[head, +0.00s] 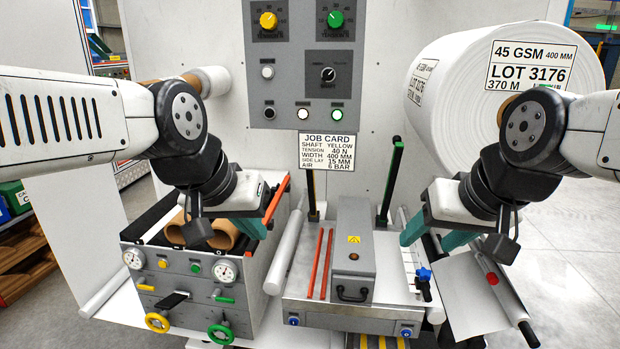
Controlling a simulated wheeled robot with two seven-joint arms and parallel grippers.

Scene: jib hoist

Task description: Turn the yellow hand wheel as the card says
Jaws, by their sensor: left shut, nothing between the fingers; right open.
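The yellow hand wheel (157,322) is at the lower left of the grey unit's (185,270) front face. A green hand wheel (220,333) is to its right. Two round gauges, left (133,259) and right (224,270), sit above them; their needles are too small to read. The job card (327,152) reads shaft yellow, tension 40 N, width 400 mm, side lay 15 mm, air 6 bar. My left gripper (252,229) is shut and empty above the grey unit, apart from the wheel. My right gripper (430,236) is open and empty over the right of the middle table.
Brown cardboard cores (222,236) lie in the unit's top. The control panel (303,60) has a yellow and a green tension knob. A white roll (490,95) labelled lot 3176 stands right. The middle table (345,310) carries a grey box with a handle (352,250).

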